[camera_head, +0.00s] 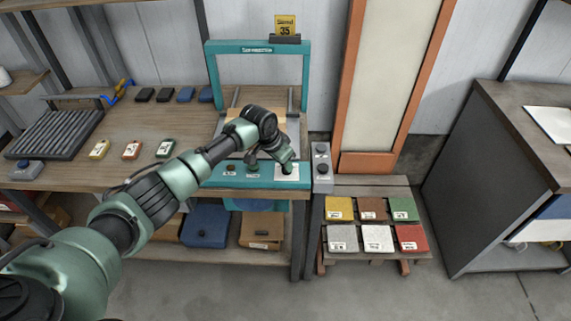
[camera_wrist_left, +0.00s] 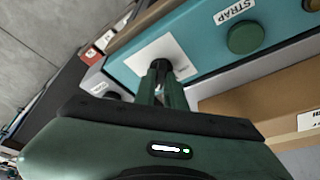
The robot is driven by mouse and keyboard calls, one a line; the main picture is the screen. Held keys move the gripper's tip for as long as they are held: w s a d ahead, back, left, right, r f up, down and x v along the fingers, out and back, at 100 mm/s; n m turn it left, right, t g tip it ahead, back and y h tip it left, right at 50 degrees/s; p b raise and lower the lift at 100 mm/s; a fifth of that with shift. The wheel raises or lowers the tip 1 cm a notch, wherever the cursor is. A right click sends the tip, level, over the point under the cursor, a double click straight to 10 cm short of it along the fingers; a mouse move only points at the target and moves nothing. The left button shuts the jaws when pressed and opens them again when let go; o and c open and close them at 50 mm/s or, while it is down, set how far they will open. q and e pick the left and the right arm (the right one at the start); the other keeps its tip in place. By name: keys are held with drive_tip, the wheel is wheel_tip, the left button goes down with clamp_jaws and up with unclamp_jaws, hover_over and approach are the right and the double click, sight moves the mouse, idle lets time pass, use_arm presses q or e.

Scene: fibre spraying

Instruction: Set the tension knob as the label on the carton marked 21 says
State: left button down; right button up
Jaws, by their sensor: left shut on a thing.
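A teal strapping machine (camera_head: 212,75) stands on the wooden workbench. Its front panel (camera_head: 226,181) carries a white plate (camera_wrist_left: 184,52) with a dark knob (camera_wrist_left: 161,66). My left gripper (camera_head: 287,168) is at the right end of this panel. In the left wrist view its fingers (camera_wrist_left: 162,88) are shut on the knob and partly hide it. The pointer and scale marks cannot be made out. A brown carton (camera_head: 262,227) with a white label is on the shelf below; its print is too small to read. I cannot tell which carton is marked 21. My right gripper is not in view.
A green button (camera_wrist_left: 246,37) marked STRAP is beside the plate. A grey control box (camera_head: 322,167) stands right of the machine. A low stand holds several coloured packs (camera_head: 377,238). A blue box (camera_head: 205,226) sits under the bench. Floor in front is clear.

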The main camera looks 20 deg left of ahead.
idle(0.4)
use_arm(q)
drive_tip(key=c, duration=1.5)
unclamp_jaws()
drive_tip(key=b+v, duration=0.1)
drive_tip(key=v, duration=0.6)
drive_tip(key=shift+s+a+r, duration=0.1)
drive_tip(key=shift+s+r, duration=0.05)
drive_tip(key=shift+r, duration=0.2)
